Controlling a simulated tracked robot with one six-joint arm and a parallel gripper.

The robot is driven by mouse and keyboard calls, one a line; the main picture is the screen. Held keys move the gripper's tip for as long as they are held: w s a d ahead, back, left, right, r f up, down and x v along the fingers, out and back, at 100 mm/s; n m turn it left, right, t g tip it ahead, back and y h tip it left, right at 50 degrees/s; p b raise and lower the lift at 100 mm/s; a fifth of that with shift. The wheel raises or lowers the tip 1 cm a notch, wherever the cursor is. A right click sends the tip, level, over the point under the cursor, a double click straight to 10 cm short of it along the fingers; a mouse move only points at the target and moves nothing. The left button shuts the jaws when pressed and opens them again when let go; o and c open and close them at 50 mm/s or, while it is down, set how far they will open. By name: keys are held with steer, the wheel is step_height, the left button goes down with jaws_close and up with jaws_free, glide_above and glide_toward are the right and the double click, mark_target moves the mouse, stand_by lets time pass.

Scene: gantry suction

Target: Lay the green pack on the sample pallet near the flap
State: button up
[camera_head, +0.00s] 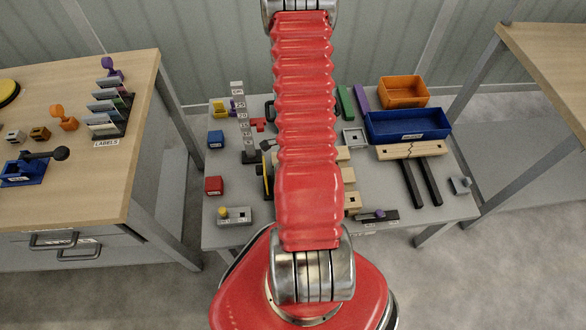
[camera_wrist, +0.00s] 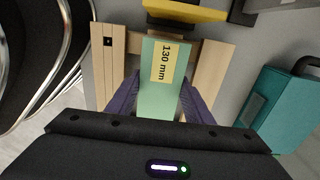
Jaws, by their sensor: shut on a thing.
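My gripper (camera_wrist: 162,97) has its two purple fingers shut on the sides of the light green pack (camera_wrist: 153,98), which carries a yellow "130 mm" label. In the wrist view the pack lies lengthwise over the pale wooden slats of a pallet (camera_wrist: 212,72). Slats show on both sides of the pack, and a crosspiece shows near its far end. I cannot tell whether the pack touches the wood. In the head view my arm hides the gripper and the pack. I cannot make out the flap for sure.
A yellow and black object (camera_wrist: 188,11) lies just beyond the pack's far end. A teal case (camera_wrist: 283,108) with a black handle stands to the right. On the grey table, a blue bin (camera_head: 408,126) and an orange bin (camera_head: 403,91) stand at the back right.

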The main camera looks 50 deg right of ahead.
steer(key=shift+f, duration=0.6)
steer(key=o, duration=1.4)
steer(key=shift+c, duration=0.2)
steer(key=shift+r, duration=0.15)
step_height(320, 180, up, 13)
steer(key=shift+r, duration=0.2)
stand_by(0.8)
